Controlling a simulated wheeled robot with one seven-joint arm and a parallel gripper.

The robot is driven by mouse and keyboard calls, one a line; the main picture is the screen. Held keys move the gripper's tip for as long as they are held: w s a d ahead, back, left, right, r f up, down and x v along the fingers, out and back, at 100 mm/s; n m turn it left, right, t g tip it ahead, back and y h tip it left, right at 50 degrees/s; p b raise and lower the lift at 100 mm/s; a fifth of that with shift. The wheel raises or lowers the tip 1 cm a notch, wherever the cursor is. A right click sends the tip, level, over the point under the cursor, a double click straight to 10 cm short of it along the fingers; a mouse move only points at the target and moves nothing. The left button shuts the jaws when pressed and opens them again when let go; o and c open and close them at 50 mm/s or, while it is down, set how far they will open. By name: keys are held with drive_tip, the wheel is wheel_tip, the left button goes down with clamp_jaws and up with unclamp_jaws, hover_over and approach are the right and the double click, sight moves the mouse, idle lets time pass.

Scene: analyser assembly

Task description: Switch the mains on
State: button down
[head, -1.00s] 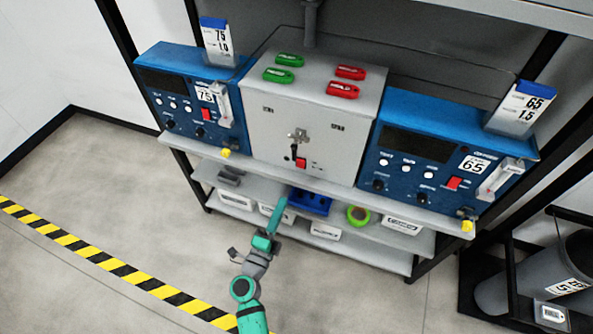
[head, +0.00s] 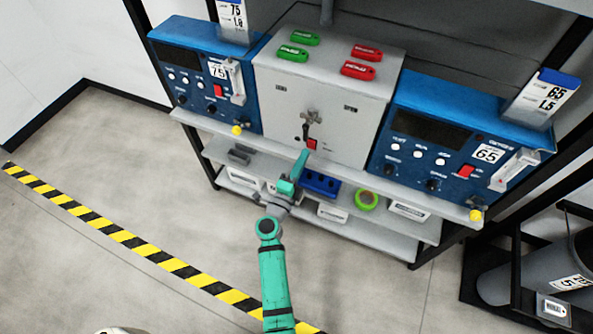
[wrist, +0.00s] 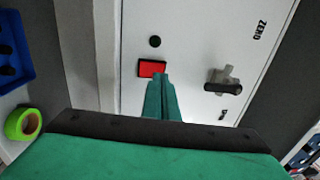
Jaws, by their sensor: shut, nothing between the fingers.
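A red rocker switch (head: 312,144) sits low on the front of the grey centre box (head: 350,110). In the wrist view the red switch (wrist: 151,68) lies just beyond my fingertips, with a black round part beside it. My green gripper (head: 303,156) is shut and empty, with its tips just below the switch. In the wrist view my gripper (wrist: 161,80) overlaps the edge of the switch. I cannot tell whether the tips touch it.
A metal valve with a black handle (head: 309,122) projects above the switch. Blue units (head: 200,85) and (head: 440,150) flank the box, each with its own red switch. The shelf below holds a blue bin (head: 320,184) and green tape (head: 366,201).

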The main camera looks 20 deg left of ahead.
sight(310, 142)
drive_tip(key=shift+w+d+r, duration=0.15)
drive_tip(key=shift+w, duration=1.3)
drive_tip(key=shift+w+r, duration=0.15)
drive_tip(key=shift+w, duration=0.1)
drive_tip(key=s+r, duration=0.1)
drive_tip(key=s, duration=1.3)
drive_tip(key=shift+a+r, duration=0.3)
